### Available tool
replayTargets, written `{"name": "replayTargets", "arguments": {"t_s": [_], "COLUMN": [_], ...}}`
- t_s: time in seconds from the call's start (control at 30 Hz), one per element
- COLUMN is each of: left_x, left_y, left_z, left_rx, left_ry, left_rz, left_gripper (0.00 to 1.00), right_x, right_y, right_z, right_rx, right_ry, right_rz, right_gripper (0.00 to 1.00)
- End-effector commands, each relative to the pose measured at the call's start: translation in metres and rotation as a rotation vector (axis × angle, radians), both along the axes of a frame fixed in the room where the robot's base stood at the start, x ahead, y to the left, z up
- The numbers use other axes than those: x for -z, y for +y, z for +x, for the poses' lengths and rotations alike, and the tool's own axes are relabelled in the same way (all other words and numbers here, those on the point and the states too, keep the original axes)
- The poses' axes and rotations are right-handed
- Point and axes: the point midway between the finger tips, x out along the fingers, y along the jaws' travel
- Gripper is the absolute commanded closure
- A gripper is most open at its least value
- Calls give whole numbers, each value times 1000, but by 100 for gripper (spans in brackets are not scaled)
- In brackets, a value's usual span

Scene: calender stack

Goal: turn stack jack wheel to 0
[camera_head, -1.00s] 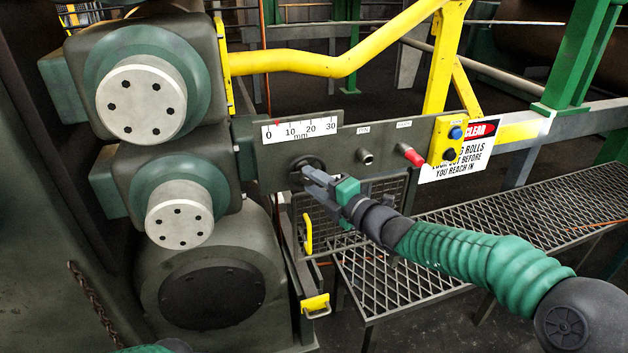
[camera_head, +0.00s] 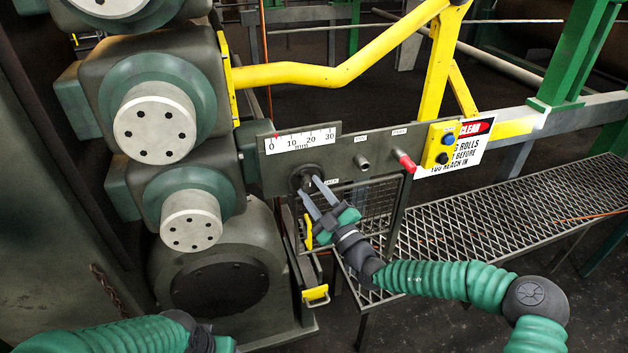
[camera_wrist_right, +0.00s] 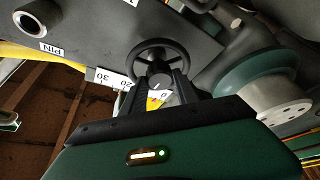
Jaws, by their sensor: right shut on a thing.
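The stack jack wheel (camera_head: 301,176) is a small dark handwheel on the grey panel, below the mm scale (camera_head: 300,140). The scale's red pointer (camera_head: 276,136) stands just right of the 0 mark. My right gripper (camera_head: 311,186) reaches the wheel from the lower right, its fingers shut on it. In the right wrist view the wheel's dark rim (camera_wrist_right: 160,48) shows beyond the fingers, which lie on both sides of its hub. My left gripper's body (camera_head: 224,344) shows at the bottom edge; its fingers are out of frame.
A yellow button box (camera_head: 440,146) stands farther right. Large rolls (camera_head: 154,124) lie left. A mesh walkway (camera_head: 480,208) runs right.

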Motion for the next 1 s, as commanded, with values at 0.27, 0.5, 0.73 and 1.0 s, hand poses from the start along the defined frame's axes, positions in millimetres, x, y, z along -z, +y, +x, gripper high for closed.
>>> {"name": "replayTargets", "arguments": {"t_s": [0.27,0.5,0.73,1.0], "left_x": [-32,-46,-54,-59], "left_y": [0,0,0,0], "left_z": [0,0,0,0], "left_rx": [0,0,0,0], "left_ry": [0,0,0,0], "left_rz": [0,0,0,0], "left_gripper": [35,35,35,35], "right_x": [1,2,3,3], "right_y": [2,3,4,4], "right_z": [-1,-1,-1,-1], "right_rx": [-2,-1,0,1], "right_ry": [91,161,222,277], "right_rz": [253,470,665,839], "right_gripper": [100,100,100,100]}}
